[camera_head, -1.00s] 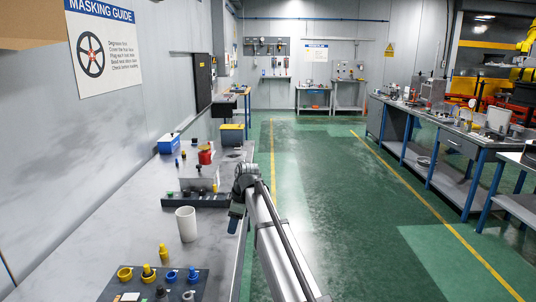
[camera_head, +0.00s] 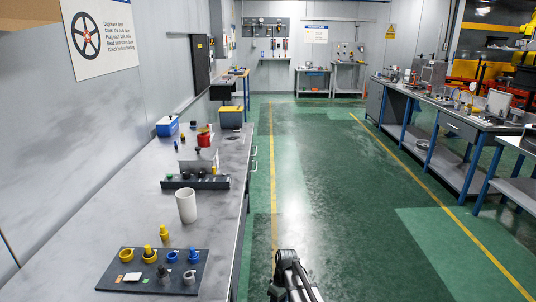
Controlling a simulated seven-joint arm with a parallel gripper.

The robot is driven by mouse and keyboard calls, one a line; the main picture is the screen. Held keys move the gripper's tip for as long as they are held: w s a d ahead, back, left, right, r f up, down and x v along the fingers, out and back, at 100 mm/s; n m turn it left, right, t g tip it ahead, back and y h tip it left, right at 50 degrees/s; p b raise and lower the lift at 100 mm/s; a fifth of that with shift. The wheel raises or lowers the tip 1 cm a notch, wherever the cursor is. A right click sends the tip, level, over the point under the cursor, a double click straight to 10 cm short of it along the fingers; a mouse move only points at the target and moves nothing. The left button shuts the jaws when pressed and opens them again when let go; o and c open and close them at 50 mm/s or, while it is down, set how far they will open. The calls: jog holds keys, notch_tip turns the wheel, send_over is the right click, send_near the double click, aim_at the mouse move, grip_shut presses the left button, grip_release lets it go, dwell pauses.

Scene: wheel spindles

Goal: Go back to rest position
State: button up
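My arm (camera_head: 292,280) shows at the bottom edge, to the right of the workbench (camera_head: 212,234) and over the green floor. My gripper is a dark shape (camera_head: 276,291) at the arm's left side, cut by the bottom edge; its fingers cannot be made out. It is clear of the bench and of everything on it.
On the bench are a dark mat (camera_head: 190,258) with yellow, blue and grey parts, a white cup (camera_head: 186,206), a dark rack (camera_head: 196,182), a red container (camera_head: 205,136) and a blue box (camera_head: 167,126). The aisle floor (camera_head: 320,190) is free.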

jog(key=s+d+f+m+g, duration=0.15)
jog(key=s+d+f, duration=0.25)
jog(key=s+f, duration=0.4)
jog(key=s+d+f+m+g, duration=0.1)
jog(key=s+d+f+m, duration=0.25)
jog(key=s+f, duration=0.45)
jog(key=s+d+f+m+g, duration=0.1)
jog(key=s+d+f+m, duration=0.1)
jog(key=s, duration=1.1)
jog(key=s+d+f+m+g+h, duration=0.1)
jog(key=s+d+m, duration=0.1)
jog(key=s, duration=1.1)
jog(key=shift+d+f, duration=0.35)
jog(key=shift+d, duration=0.55)
